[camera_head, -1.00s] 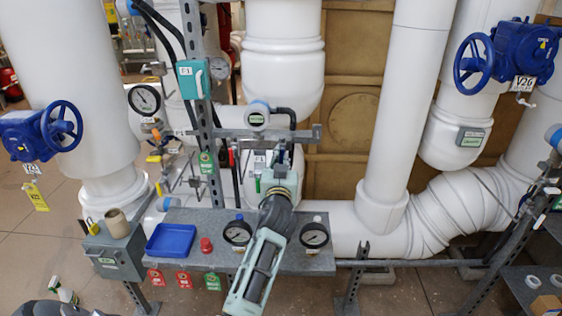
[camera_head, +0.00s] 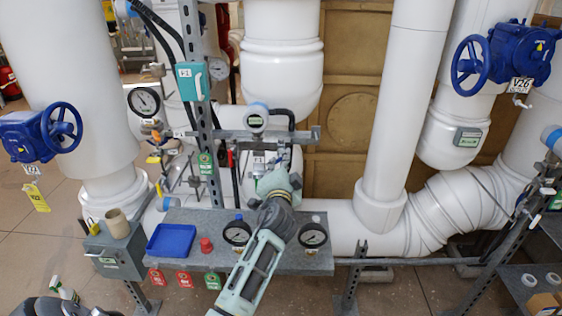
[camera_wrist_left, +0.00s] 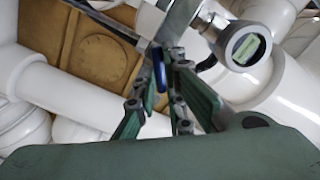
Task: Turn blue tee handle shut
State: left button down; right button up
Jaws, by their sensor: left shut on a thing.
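The blue tee handle (camera_wrist_left: 160,68) shows in the left wrist view as a small blue bar between the finger tips of my left gripper (camera_wrist_left: 168,62). The fingers are closed on it. In the head view my left gripper (camera_head: 272,176) is at the pipework behind the grey shelf, just below the horizontal metal bracket. There the handle is hidden by the gripper, and I cannot tell its angle to its pipe.
The grey shelf (camera_head: 205,222) holds a blue tray (camera_head: 171,240), a red cap (camera_head: 206,245) and two black gauges (camera_head: 313,236). A round gauge with a lit display (camera_wrist_left: 245,48) is close beside the fingers. Thick white pipes (camera_head: 396,110) stand around.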

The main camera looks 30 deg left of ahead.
pick_arm(q)
jog(key=shift+f+m+p, duration=0.2)
jog(key=shift+m+p, duration=0.8)
jog(key=shift+m, duration=2.6)
jog(key=c, duration=1.8)
grip_release()
jog(key=shift+c, duration=0.2)
jog(key=shift+d, duration=0.1)
jog(key=v, duration=1.2)
